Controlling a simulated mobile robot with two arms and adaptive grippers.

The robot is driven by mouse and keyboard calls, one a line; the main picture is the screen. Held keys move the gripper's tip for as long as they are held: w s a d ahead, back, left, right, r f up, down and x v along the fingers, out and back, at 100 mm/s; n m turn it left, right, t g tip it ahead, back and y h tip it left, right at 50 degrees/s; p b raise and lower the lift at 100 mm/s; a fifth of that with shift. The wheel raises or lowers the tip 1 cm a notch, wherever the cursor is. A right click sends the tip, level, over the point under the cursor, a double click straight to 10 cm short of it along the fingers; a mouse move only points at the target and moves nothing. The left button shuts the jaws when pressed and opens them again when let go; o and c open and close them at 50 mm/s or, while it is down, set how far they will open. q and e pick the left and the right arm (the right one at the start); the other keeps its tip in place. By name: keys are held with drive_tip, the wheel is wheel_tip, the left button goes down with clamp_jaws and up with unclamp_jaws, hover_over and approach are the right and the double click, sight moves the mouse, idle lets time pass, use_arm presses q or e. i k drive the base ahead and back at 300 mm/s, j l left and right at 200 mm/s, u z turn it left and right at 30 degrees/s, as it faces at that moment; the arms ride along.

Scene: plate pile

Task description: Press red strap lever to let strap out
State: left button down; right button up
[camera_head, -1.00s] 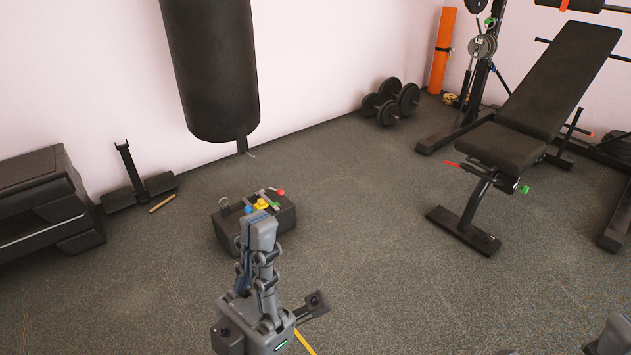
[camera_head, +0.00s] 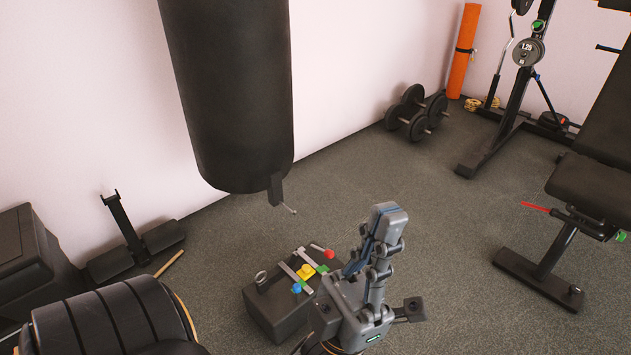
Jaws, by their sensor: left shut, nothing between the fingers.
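A dark box (camera_head: 272,310) sits on the floor in the lower middle of the head view. On its top are a red knob (camera_head: 329,253), a yellow piece (camera_head: 306,271), a blue knob (camera_head: 296,288), a green piece (camera_head: 322,268), metal bars and a ring. A red handle (camera_head: 535,207) juts from the bench at right. I cannot tell which red part is the strap lever; no strap is clear. My left gripper (camera_head: 388,216) is shut and empty, its fingers upward in the picture. It overlaps the box's right side; contact cannot be told. My right gripper is out of view.
A black punching bag (camera_head: 230,100) hangs above and behind the box. Dumbbells (camera_head: 417,112) stand by the wall. A black stand (camera_head: 130,240) and a thin wooden stick (camera_head: 170,264) lie left. The floor between box and bench (camera_head: 600,190) is clear.

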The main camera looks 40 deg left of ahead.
sight(329, 254)
drive_tip(key=j, duration=0.9)
drive_tip(key=i+j, duration=0.15)
drive_tip(key=j, duration=0.75)
